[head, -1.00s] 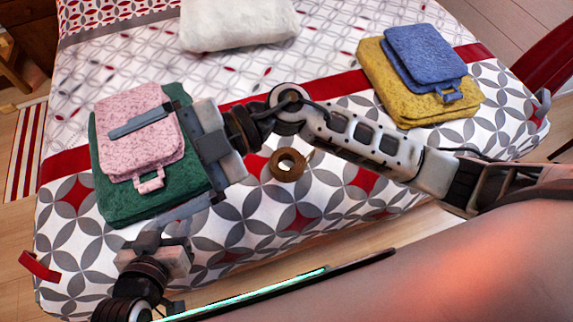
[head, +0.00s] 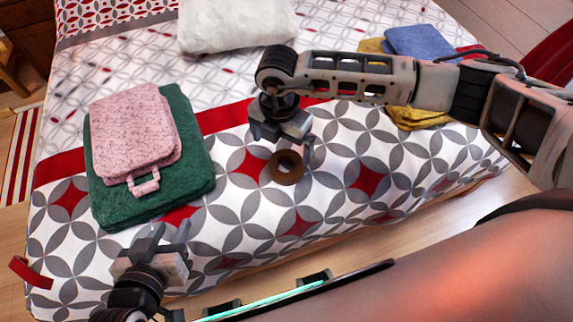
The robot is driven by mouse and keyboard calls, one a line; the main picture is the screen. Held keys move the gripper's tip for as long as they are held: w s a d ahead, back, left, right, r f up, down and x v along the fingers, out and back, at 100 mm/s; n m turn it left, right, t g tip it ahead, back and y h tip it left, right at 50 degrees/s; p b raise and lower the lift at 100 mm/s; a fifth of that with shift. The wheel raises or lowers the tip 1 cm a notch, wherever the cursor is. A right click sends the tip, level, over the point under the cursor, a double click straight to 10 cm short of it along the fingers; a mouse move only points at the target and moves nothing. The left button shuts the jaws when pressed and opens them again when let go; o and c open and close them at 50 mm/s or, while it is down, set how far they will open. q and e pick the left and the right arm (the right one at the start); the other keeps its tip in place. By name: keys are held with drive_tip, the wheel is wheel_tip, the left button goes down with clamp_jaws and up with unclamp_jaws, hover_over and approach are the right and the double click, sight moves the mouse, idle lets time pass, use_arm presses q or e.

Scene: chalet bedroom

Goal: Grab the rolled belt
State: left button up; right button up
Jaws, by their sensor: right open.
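The rolled belt (head: 286,168) is a small brown ring lying on the patterned bed cover near the bed's front edge. My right gripper (head: 296,150) points down just above and behind the belt, open, with one finger showing by the belt's upper right edge. I cannot tell whether it touches the belt. Part of the other finger is hard to make out. My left gripper (head: 165,240) is at the lower left, its two fingers apart and empty, below the green towel.
A pink folded towel (head: 133,130) lies on a green one (head: 200,165) at the left. A blue towel (head: 415,40) and a yellow one (head: 415,117) at the right are partly behind my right arm. A white pillow (head: 237,22) lies at the back. The cover around the belt is clear.

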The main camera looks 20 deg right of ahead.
sight(286, 160)
wheel_tip(286, 160, down, 3)
drive_tip(key=shift+r, duration=0.2)
drive_tip(key=f, duration=0.2)
drive_tip(key=d+f, duration=0.1)
drive_tip(key=f, duration=0.2)
drive_tip(key=c, duration=1.1)
drive_tip(key=shift+r, duration=0.1)
